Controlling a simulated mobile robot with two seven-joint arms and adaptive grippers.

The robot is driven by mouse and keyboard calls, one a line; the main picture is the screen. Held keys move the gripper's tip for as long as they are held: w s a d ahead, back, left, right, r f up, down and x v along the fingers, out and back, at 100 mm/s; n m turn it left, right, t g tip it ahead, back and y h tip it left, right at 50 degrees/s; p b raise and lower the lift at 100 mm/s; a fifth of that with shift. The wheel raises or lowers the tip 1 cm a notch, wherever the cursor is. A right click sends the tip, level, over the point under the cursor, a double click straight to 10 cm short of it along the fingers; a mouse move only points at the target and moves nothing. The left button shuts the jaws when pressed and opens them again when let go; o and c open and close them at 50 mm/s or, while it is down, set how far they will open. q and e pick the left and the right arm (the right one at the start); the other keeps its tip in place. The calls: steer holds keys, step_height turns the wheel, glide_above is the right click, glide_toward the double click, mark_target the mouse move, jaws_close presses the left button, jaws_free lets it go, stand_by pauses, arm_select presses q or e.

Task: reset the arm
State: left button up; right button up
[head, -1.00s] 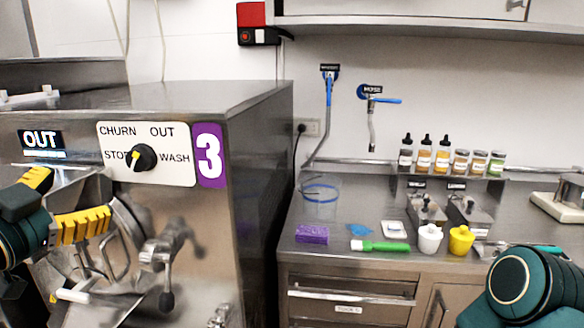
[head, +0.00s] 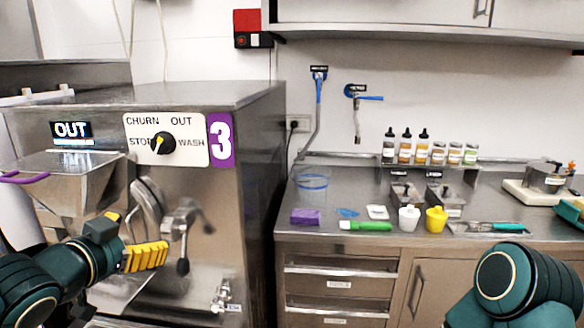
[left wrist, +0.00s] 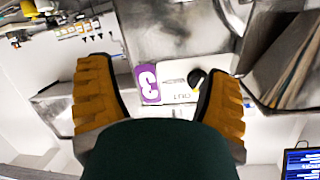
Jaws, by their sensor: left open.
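My left gripper (head: 146,257) is at the lower left of the head view, in front of the batch freezer (head: 258,180). Its yellow finger pads show near the machine's front handle (head: 183,235), and I cannot tell whether they touch it. In the left wrist view my left gripper (left wrist: 160,100) has its two yellow fingers wide apart with nothing between them. The freezer's control panel (left wrist: 190,80) shows beyond them, upside down. My right arm (head: 505,285) shows at the lower right of the head view; its gripper is out of the frame.
A steel counter (head: 420,245) stands right of the freezer. A steel hopper (head: 75,180) juts from the freezer's front.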

arm_select(q)
steer(key=w+d+f+n+g+h, duration=0.1)
steer(key=d+f+n+g, duration=0.3)
steer(key=f, duration=1)
steer(key=w+d+f+g, duration=0.1)
steer(key=d+f+g, duration=0.35)
steer(key=f, duration=0.85)
steer(key=s+d+f+n+g, duration=0.1)
steer(key=s+d+f+g, duration=0.1)
steer(key=s+d+f, duration=0.2)
steer(key=s+d+f+n+g, duration=0.2)
steer(key=s+d+f, duration=0.3)
steer(key=s+f, duration=0.5)
step_height(320, 180, down, 7)
steer(key=shift+s+r+n+g, duration=0.1)
steer(key=shift+s+n+g, duration=0.15)
steer(key=shift+n+g, duration=0.1)
steer(key=shift+a, duration=0.1)
